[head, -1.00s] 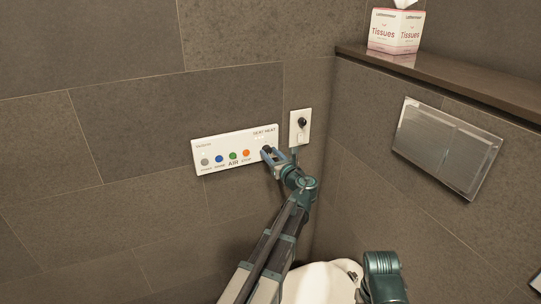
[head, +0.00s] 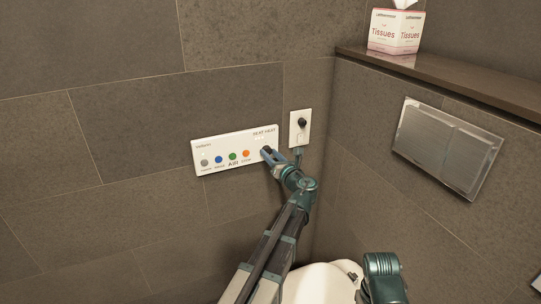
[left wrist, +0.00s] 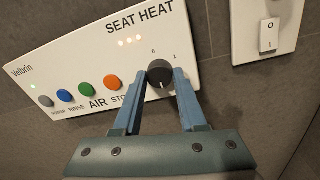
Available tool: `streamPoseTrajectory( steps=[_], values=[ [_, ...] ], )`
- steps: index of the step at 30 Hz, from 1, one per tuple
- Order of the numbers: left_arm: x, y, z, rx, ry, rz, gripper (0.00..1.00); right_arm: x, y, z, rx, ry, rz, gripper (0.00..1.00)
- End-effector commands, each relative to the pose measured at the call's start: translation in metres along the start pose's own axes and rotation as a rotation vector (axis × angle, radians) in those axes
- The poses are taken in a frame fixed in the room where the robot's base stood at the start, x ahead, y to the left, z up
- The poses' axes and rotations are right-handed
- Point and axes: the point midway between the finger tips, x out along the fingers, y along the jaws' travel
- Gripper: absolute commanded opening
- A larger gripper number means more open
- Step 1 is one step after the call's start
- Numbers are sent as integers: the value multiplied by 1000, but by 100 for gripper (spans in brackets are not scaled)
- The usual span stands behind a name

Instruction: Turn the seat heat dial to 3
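The seat heat dial (left wrist: 160,73) is a round black knob on the right end of a white control panel (head: 212,180). A pale mark shows on its lower side; the figures 0 and 1 are printed above it. A row of small lights glows under the words SEAT HEAT. My left gripper (left wrist: 162,80) has its blue fingers on both sides of the dial, seemingly closed on it. In the head view my left gripper (head: 268,153) largely covers the dial. My right gripper is out of view; only a teal part of my right arm shows.
Grey, blue, green and orange buttons (left wrist: 113,83) sit left of the dial. A white switch plate (head: 300,127) is close on its right, near the wall corner. A tissue box (head: 395,32) stands on the ledge. A metal flush plate (head: 447,147) is on the right wall.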

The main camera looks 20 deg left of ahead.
Motion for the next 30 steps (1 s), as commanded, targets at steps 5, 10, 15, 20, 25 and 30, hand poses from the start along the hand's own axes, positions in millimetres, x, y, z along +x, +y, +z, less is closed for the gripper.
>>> streamPoseTrajectory(
  steps=[5,10,15,20,25,30],
  values=[
    [-1,0,-1,-1,2,0,71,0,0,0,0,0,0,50],
    [0,0,0,-1,1,0,71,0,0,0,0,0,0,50],
    [-4,0,0,-1,0,0,71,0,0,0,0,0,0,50],
    [-26,1,0,-1,0,-3,71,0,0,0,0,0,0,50],
    [-64,2,-1,-1,0,-3,71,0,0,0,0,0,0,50],
    [-99,1,-1,-1,0,-3,71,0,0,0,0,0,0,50]
  ],
)
